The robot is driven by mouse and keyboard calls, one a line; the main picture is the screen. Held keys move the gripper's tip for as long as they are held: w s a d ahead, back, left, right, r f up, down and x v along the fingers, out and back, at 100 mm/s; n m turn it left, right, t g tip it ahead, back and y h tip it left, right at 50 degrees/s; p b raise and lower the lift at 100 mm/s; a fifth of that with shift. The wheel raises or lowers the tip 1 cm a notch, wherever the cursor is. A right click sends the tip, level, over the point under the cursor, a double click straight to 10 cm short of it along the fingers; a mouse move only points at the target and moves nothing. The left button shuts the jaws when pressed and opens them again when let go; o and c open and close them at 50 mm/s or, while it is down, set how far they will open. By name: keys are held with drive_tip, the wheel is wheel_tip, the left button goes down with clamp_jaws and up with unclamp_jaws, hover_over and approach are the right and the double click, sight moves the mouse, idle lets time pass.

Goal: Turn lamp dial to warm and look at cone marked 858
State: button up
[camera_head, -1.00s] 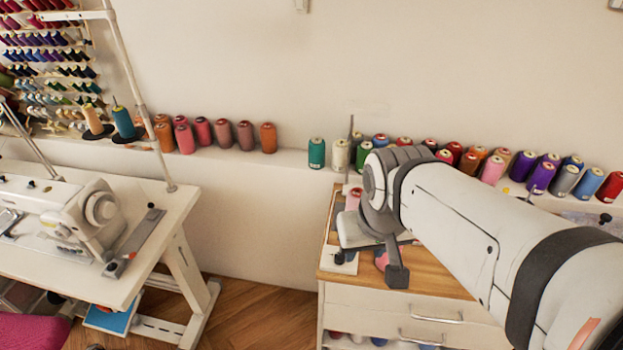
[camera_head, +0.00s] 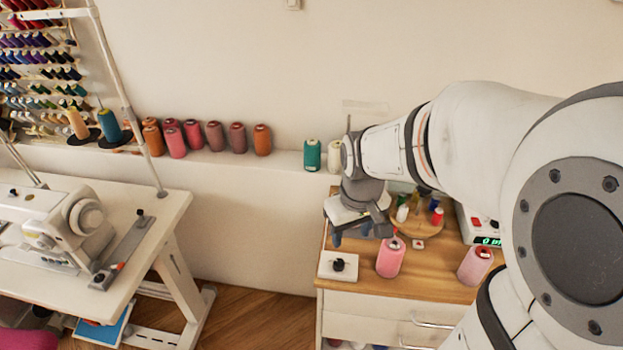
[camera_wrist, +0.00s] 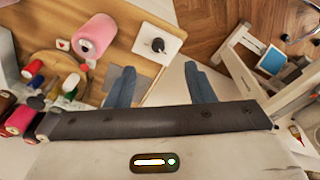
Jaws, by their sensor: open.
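The lamp dial is a black knob (camera_head: 338,265) on a white square plate (camera_head: 325,268), at the front left corner of the wooden cabinet top. The knob also shows in the wrist view (camera_wrist: 158,44). Two pink cones stand on the top, one (camera_head: 390,259) right of the dial and one (camera_head: 473,267) further right. One pink cone (camera_wrist: 95,37) shows in the wrist view. No number is legible on either. My gripper (camera_head: 348,238) is open and empty behind the dial; its blue fingers (camera_wrist: 163,84) are apart and not touching the knob. The dial's setting cannot be read.
A round wooden tray (camera_wrist: 42,63) with small spools stands behind the cones. A device with a green display (camera_head: 488,241) is at the right. Thread cones line the wall ledge (camera_head: 285,160). A sewing machine table (camera_head: 165,215) stands left, across a floor gap.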

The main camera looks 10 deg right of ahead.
drive_tip(key=n+g+b, duration=0.1)
drive_tip(key=n, duration=0.1)
hover_over(339, 262)
wheel_tip(339, 262, down, 9)
drive_tip(key=shift+s+f, duration=0.15)
drive_tip(key=shift+f, duration=4)
drive_tip(key=shift+c, duration=0.6)
drive_tip(key=c, duration=0.9)
